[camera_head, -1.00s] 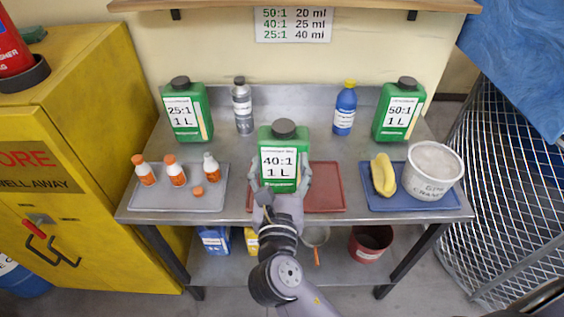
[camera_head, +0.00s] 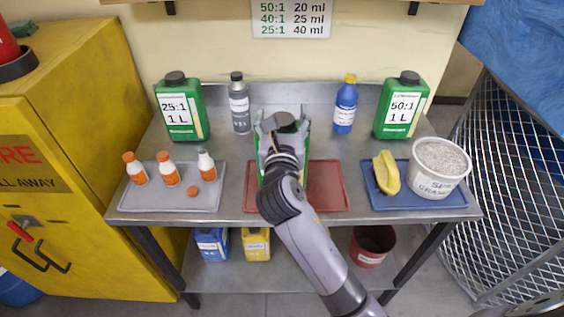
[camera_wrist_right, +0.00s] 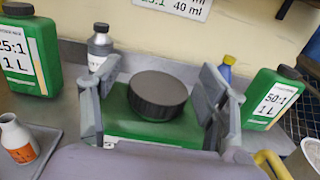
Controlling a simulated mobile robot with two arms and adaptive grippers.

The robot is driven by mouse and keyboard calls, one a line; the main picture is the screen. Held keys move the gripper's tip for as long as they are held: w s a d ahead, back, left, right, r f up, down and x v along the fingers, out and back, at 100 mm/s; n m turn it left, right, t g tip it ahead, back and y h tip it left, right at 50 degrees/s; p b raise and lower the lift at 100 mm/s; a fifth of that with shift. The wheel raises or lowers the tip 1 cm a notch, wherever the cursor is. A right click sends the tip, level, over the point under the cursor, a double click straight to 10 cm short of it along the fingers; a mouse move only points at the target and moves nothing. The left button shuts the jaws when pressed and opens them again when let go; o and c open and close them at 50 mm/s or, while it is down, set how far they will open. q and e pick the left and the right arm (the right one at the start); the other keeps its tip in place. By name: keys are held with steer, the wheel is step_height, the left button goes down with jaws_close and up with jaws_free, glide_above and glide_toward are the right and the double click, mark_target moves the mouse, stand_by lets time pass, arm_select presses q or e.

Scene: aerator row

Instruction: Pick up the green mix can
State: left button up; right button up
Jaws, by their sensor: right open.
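The green mix can marked 40:1 (camera_head: 260,133) stands in the middle of the bench, mostly hidden behind my arm. In the right wrist view its dark round cap (camera_wrist_right: 158,95) and green top (camera_wrist_right: 155,128) show between my fingers. My right gripper (camera_head: 283,122) is open at the can's top, one finger on each side of the cap. I cannot tell whether the fingers touch the can. It also shows in the right wrist view (camera_wrist_right: 155,98). Two similar green cans stand apart: 25:1 (camera_head: 181,110) at left and 50:1 (camera_head: 401,108) at right. My left gripper is not in view.
A grey bottle (camera_head: 240,105) and a blue bottle (camera_head: 345,105) stand behind the can on either side. A red tray (camera_head: 328,188) lies around my arm. A grey tray (camera_head: 212,172) holds small bottles; a blue tray (camera_head: 390,205) holds a yellow item (camera_head: 386,173) and a white tub (camera_head: 436,185).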

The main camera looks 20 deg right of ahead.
steer(key=shift+s+r, duration=0.1)
steer(key=shift+s, duration=0.05)
steer(key=shift+c, duration=0.6)
jaws_close()
steer(key=shift+r, duration=0.1)
stand_by(0.4)
